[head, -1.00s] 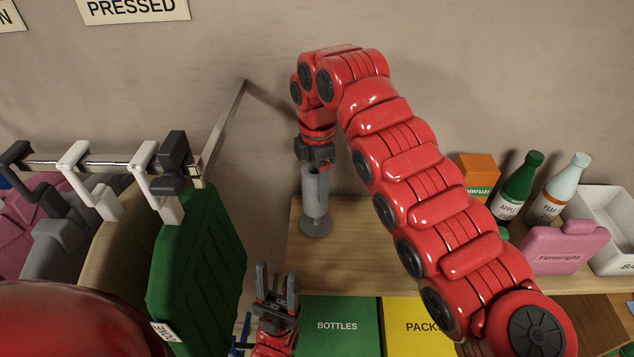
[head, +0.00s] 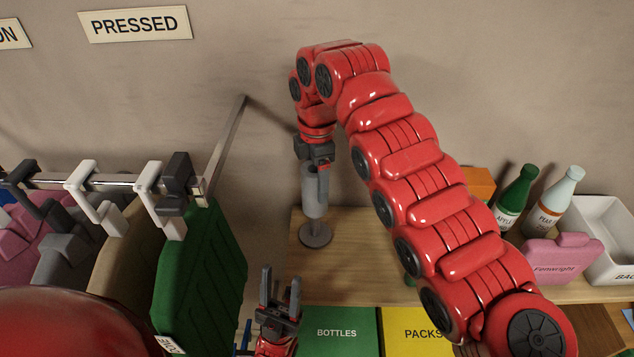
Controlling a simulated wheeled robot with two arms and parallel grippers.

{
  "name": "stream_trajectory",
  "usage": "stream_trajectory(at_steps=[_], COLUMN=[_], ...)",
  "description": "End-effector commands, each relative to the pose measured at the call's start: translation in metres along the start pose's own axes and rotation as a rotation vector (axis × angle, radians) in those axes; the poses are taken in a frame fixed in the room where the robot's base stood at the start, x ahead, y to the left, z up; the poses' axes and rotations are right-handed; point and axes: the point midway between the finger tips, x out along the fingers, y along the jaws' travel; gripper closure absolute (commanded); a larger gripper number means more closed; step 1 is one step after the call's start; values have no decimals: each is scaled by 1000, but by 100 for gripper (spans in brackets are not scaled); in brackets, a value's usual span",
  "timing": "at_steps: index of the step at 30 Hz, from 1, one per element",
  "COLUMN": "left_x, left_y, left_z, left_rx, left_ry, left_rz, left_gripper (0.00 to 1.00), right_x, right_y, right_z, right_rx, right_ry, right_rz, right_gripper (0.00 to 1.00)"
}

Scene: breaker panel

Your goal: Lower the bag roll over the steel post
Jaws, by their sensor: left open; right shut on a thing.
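The bag roll (head: 312,192) is a grey upright cylinder below my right gripper (head: 318,178), which is shut on it. The steel post (head: 316,236) has a round grey base on the wooden shelf. A short, narrower stretch of the post shows between the roll's lower end and the base. The roll is in line above the base, but I cannot tell whether it is around the post or in front of it. My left gripper (head: 280,285) is open and empty, low in the picture, in front of the shelf and right of the green garment bag.
A rail (head: 110,183) with hangers and garment bags, including a green one (head: 200,275), stands at left. On the shelf (head: 365,260), bottles (head: 515,198), a pink case (head: 560,257) and a white bin (head: 605,240) stand right. Green (head: 335,330) and yellow (head: 410,318) panels are below.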

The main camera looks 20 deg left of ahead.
Motion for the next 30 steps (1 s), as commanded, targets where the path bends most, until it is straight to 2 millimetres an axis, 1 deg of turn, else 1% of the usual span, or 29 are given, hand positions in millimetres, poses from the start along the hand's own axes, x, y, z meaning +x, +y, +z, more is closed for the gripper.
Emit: stream_trajectory(at_steps=[1, 18, 30], left_x=[-4, 8, 9], left_y=[1, -1, -1], left_z=[2, -3, -4], left_rx=[-3, 2, 3], left_ry=[-18, 13, 19], left_rz=[2, -1, -2], left_gripper=[50, 50, 50], right_x=[0, -3, -2], right_y=[0, 1, 1], right_z=[0, -1, -1], right_rx=[0, 1, 1], right_ry=[0, 0, 0], right_rz=[1, 1, 2], right_gripper=[100, 100, 100])
